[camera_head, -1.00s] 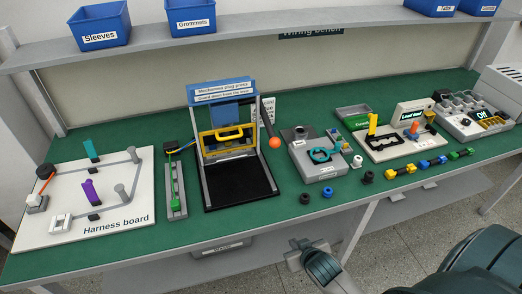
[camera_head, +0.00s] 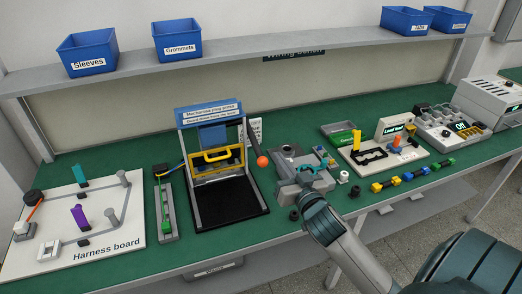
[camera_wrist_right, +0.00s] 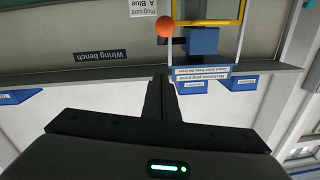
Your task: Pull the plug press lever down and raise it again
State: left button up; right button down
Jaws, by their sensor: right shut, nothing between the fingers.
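The plug press (camera_head: 212,158) stands at the middle left of the bench, with a blue sign on top, a yellow-handled guard and a black base. Its lever ends in an orange ball (camera_head: 262,161) at the press's right side. The ball also shows in the right wrist view (camera_wrist_right: 166,27), apart from the fingertips. My right gripper (camera_wrist_right: 160,76) is shut and empty. In the head view, my right arm (camera_head: 322,222) reaches in from the lower right, lower and right of the ball, and hides part of a grey fixture. My left gripper is not in view.
The harness board (camera_head: 75,228) lies at the left. A narrow fixture (camera_head: 164,208) stands left of the press. A grey fixture (camera_head: 290,163) stands to its right, and the Lead tool board (camera_head: 385,150) is further right. Blue bins (camera_head: 87,54) sit on the shelf above.

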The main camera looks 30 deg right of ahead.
jog(key=shift+w+d, duration=0.1)
jog(key=shift+w, duration=0.1)
jog(key=w+p, duration=0.1)
jog(key=w, duration=0.2)
jog(key=w+d+p, duration=0.1)
jog(key=w, duration=0.2)
jog(key=w+p, duration=0.1)
jog(key=w, duration=0.2)
jog(key=shift+w+d+r+p, duration=0.1)
jog(key=shift+d+p, duration=0.25)
jog(key=shift+p, duration=0.05)
jog(key=shift+w+f, duration=0.25)
jog(key=shift+f, duration=0.35)
jog(key=shift+w+f, duration=0.2)
jog(key=shift+f, duration=0.4)
jog(key=shift+w+a+f+p, duration=0.15)
jog(key=shift+f+p, duration=0.05)
jog(key=shift+f, duration=0.25)
jog(key=shift+w+a+f+p, duration=0.1)
jog(key=shift+f+p, duration=0.1)
jog(key=shift+f, duration=0.25)
